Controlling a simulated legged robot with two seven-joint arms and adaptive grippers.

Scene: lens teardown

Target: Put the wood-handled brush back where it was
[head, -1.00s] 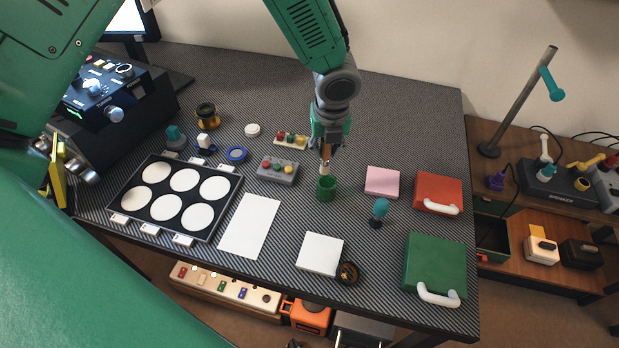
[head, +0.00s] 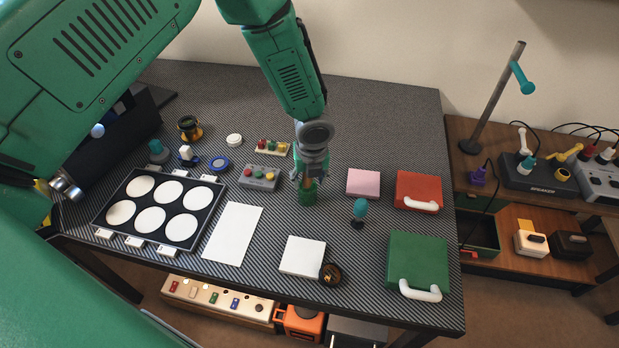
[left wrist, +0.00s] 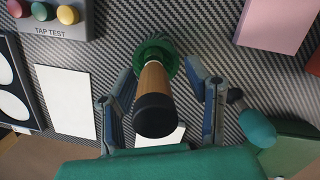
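The wood-handled brush (head: 308,183) stands in the green cup (head: 307,196) near the middle of the table. In the left wrist view the brush (left wrist: 153,98) shows its black end cap and wooden handle toward the camera, with its lower end inside the cup (left wrist: 157,52). The bristles are hidden. My left gripper (head: 310,178) is lowered over the cup. Its two fingers (left wrist: 160,72) are spread on either side of the brush, with a clear gap at the right finger. My right gripper is not in view.
A teal-topped tool (head: 360,209) stands close to the right of the cup. A grey button box (head: 260,178) is to the left. A pink pad (head: 363,183), red case (head: 418,190) and green case (head: 418,262) lie to the right. White paper (head: 232,233) lies front left.

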